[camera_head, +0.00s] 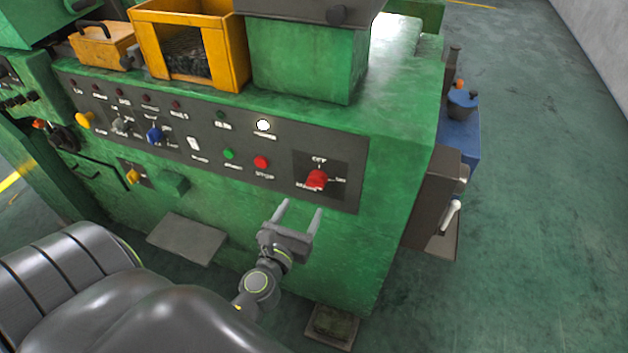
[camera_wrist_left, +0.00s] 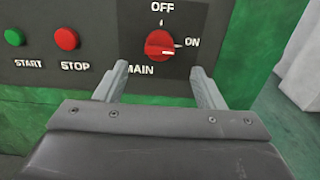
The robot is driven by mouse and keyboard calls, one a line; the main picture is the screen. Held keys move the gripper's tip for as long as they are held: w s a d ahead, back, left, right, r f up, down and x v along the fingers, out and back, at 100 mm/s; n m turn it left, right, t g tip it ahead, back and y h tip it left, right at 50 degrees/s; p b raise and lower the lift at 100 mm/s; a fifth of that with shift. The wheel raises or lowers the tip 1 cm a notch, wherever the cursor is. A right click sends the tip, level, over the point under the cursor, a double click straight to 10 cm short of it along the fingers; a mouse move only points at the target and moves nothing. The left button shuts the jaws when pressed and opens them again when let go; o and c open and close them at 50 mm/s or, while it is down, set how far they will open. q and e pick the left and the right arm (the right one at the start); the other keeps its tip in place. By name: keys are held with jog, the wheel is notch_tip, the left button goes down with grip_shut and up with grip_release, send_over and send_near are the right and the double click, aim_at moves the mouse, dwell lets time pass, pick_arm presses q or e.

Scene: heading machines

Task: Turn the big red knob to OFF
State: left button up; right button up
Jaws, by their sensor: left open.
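The big red knob (camera_head: 317,180) sits on a dark square plate at the right end of the machine's control panel. In the left wrist view the knob (camera_wrist_left: 160,45) shows OFF printed above it, ON to its right and MAIN at lower left. A pale mark on the knob points right, towards ON. My left gripper (camera_head: 299,207) is open and empty, below and in front of the knob, apart from it. In the left wrist view its two fingers (camera_wrist_left: 160,75) stand to the lower left and lower right of the knob. My right gripper is not in view.
A red STOP button (camera_wrist_left: 66,39) and a green START button (camera_wrist_left: 14,37) lie left of the knob. The green machine (camera_head: 345,255) fills the middle. A grey-brown box with a lever (camera_head: 452,212) juts out at its right side. Open floor (camera_head: 545,200) lies further right.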

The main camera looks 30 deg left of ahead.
aim_at(314, 186)
pick_arm(q)
jog(key=p+x, duration=0.1)
jog(key=x, duration=0.8)
jog(key=shift+w+a, duration=0.1)
jog(key=c, duration=1)
jog(key=shift+o, duration=0.2)
